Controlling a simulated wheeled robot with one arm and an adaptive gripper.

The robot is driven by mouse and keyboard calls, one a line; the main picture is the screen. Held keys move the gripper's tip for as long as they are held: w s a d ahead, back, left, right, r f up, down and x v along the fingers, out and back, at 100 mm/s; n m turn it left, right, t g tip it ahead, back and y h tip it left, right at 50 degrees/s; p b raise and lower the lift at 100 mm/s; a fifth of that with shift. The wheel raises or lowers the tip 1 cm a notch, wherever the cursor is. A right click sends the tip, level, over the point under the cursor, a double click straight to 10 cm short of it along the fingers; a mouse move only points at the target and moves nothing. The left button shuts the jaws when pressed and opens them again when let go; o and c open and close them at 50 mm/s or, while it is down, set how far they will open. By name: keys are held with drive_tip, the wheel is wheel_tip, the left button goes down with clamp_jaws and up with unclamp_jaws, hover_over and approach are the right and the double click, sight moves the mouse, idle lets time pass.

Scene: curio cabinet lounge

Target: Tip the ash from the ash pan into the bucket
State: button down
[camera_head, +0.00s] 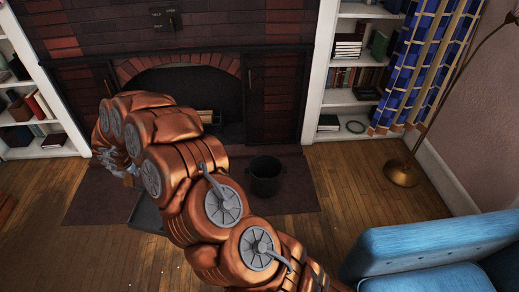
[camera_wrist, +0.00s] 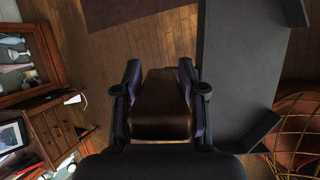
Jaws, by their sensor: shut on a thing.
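The ash pan (camera_head: 146,213) shows as a dark grey edge below my arm in the head view. In the wrist view the pan (camera_wrist: 238,60) is a long flat grey shape on the right, with raised pieces at its edge. My gripper (camera_wrist: 160,88) is shut on a dark brown block, which looks like the pan's handle, held above the wooden floor. In the head view my gripper (camera_head: 125,170) is at the left, mostly hidden by my arm. The black bucket (camera_head: 265,178) stands upright on the hearth, right of my arm. I cannot make out any ash.
The brick fireplace (camera_head: 205,88) is behind the bucket, with white bookshelves on both sides. A blue armchair (camera_head: 430,255) is at the lower right, and a brass floor lamp (camera_head: 403,172) is at the right. A wooden cabinet (camera_wrist: 45,120) shows in the wrist view.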

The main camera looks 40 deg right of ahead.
drive_tip(key=p, duration=0.5)
drive_tip(key=shift+w+a+f+g+h+p, duration=0.1)
drive_tip(key=shift+w+a+g+h+p, duration=0.2)
drive_tip(key=shift+w+a+p, duration=0.1)
drive_tip(key=w+a+f+g+h+b, duration=0.1)
drive_tip(key=w+a+f+g+b, duration=0.1)
drive_tip(key=w+b, duration=0.1)
drive_tip(key=shift+a+f+n+h+b, duration=0.3)
drive_tip(key=shift+a+f+h+b, duration=0.1)
drive_tip(key=shift+b, duration=0.3)
drive_tip(key=shift+d, duration=0.1)
idle(0.9)
